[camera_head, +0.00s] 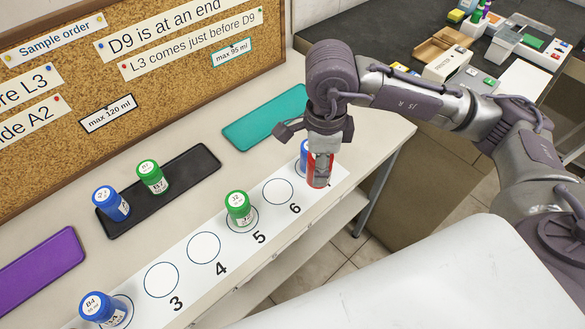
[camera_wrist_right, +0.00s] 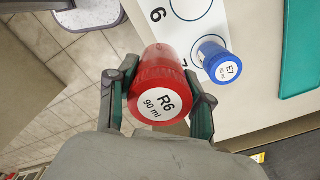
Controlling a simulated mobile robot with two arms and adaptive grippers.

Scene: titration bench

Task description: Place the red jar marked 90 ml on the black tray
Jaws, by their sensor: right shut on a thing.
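The red jar (camera_wrist_right: 152,82) labelled R6, 90 ml, is between the fingers of my right gripper (camera_wrist_right: 158,100), which is shut on it. In the head view the red jar (camera_head: 319,171) shows below my right gripper (camera_head: 322,160), near the right end of the numbered strip and in front of a blue jar. I cannot tell how far it is above the surface. The black tray (camera_head: 190,176) lies at centre left on the bench, with a blue jar (camera_head: 111,204) and a green jar (camera_head: 152,177) standing on it. My left gripper is not in view.
A white numbered strip (camera_head: 188,288) runs along the bench front, with a green jar (camera_head: 239,209) at 5 and a blue jar (camera_head: 103,308) at lower left. A blue jar E7 (camera_wrist_right: 218,64) stands beside the held jar. A teal tray (camera_head: 262,120) and a purple tray (camera_head: 40,272) are empty.

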